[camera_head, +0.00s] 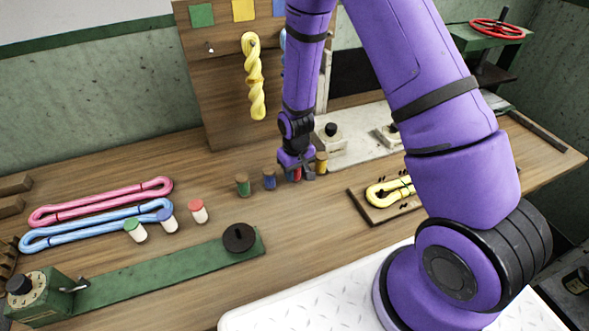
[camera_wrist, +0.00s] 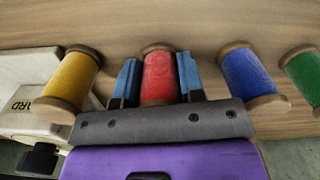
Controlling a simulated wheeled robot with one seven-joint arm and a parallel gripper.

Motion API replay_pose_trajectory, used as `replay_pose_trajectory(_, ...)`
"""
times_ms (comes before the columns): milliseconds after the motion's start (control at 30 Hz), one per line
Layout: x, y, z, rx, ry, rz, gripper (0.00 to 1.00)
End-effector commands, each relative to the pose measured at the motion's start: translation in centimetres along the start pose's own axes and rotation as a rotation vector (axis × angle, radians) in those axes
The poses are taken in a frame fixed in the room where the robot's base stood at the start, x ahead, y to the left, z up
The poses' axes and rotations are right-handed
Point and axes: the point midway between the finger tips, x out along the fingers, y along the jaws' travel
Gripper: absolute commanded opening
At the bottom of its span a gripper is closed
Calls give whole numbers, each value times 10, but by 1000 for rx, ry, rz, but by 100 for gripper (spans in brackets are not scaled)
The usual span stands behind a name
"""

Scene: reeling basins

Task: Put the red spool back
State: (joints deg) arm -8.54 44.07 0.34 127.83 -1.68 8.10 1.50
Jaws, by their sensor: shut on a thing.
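The red spool (camera_wrist: 158,75) has wooden ends and stands between the two blue fingers of my gripper (camera_wrist: 158,82) in the wrist view. The fingers are shut on its sides. In the head view, the red spool (camera_head: 297,175) is mostly hidden by my gripper (camera_head: 296,168), which is low over the wooden bench. The spool is in a row with a yellow spool (camera_head: 321,162) on one side and a blue spool (camera_head: 269,179) and a green spool (camera_head: 242,185) on the other. I cannot tell whether its base touches the bench.
Pink skein (camera_head: 100,201) and blue skein (camera_head: 95,226) lie at left, near small capped jars (camera_head: 198,211). A green bar with a black knob (camera_head: 239,237) lies in front. A board with a yellow skein (camera_head: 378,195) is at right. A pale block (camera_head: 331,140) stands behind the yellow spool.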

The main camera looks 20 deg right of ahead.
Motion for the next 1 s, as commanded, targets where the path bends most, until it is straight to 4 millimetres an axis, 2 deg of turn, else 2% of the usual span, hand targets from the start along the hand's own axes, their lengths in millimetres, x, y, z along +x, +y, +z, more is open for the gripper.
replay_pose_trajectory(233, 2, 0, 0, 0, -1, 0, 12)
replay_pose_trajectory(267, 3, 0, 0, 0, -1, 0, 38)
replay_pose_trajectory(367, 2, 0, 0, 0, 0, 0, 61)
replay_pose_trajectory(767, -4, 0, -1, 0, 2, 0, 61)
replay_pose_trajectory(1000, -38, 0, -1, 0, 3, 0, 61)
